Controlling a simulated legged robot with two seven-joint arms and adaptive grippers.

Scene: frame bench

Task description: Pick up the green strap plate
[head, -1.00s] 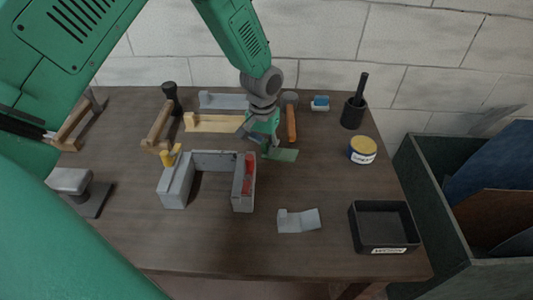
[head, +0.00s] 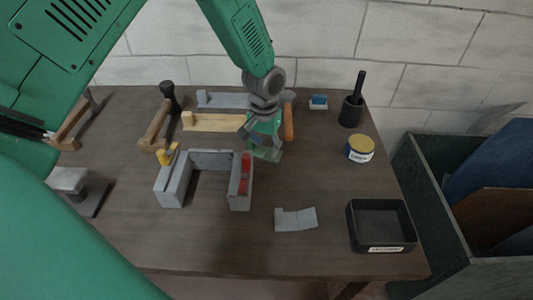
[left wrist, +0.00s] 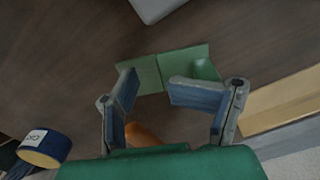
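The green strap plate (head: 266,154) lies on the bench behind the right end of the grey U-shaped fixture, partly hidden by my left gripper (head: 262,142). In the left wrist view the plate (left wrist: 170,68) is a flat green piece with a crease and a raised part at its right end. My left gripper (left wrist: 152,82) is open there, with a clear gap between its blue-grey fingers. The fingertips overlap the plate's near edge in the picture; I cannot tell whether they touch it. My right gripper is not in view.
The grey fixture (head: 212,156) with red and yellow parts stands just left of the plate. An orange handle (head: 288,124) lies close behind.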

